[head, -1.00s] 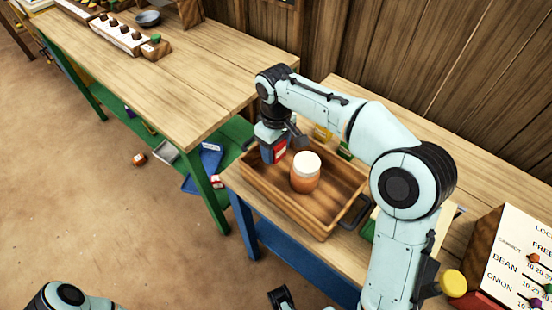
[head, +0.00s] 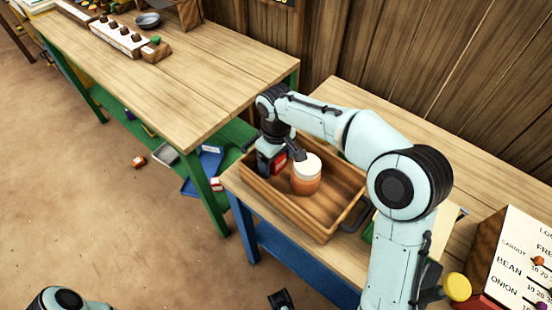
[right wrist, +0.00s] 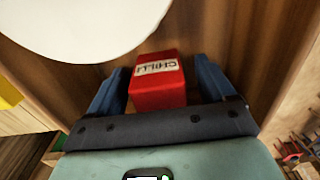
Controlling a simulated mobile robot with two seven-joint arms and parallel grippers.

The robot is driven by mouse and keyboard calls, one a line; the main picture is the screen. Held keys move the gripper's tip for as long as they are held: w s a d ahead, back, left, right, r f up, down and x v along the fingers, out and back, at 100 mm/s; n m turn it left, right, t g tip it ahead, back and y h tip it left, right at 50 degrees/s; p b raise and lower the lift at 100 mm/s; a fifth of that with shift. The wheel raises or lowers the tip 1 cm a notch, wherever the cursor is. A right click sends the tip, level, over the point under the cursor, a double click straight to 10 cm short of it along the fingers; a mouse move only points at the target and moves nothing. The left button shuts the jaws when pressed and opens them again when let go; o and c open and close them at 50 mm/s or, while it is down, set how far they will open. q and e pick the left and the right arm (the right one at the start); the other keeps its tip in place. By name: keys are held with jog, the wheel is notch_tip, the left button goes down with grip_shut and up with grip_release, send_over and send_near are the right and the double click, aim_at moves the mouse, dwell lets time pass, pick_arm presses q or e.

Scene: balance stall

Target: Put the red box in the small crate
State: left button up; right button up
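The red box (head: 280,161) is low inside the wooden crate (head: 318,234), near its left end. In the right wrist view the red box (right wrist: 158,84) shows a white label reading CHILLI. My right gripper (head: 268,160) reaches down into the crate from above. Its blue fingers (right wrist: 160,80) stand either side of the red box, with narrow gaps showing, so they look open around it. The underside of the box is hidden, so I cannot see its contact with the crate floor.
A jar with a white lid (head: 306,175) stands in the crate just right of the red box. The crate has a dark handle (head: 354,214) at its right end. A price board (head: 518,260) stands at the right. The long table (head: 190,85) at the left has clear room.

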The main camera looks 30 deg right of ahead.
jog(key=shift+r, duration=0.1)
notch_tip(320, 180, up, 12)
jog(key=p, duration=0.2)
jog(key=shift+p, duration=0.35)
dwell(0.4)
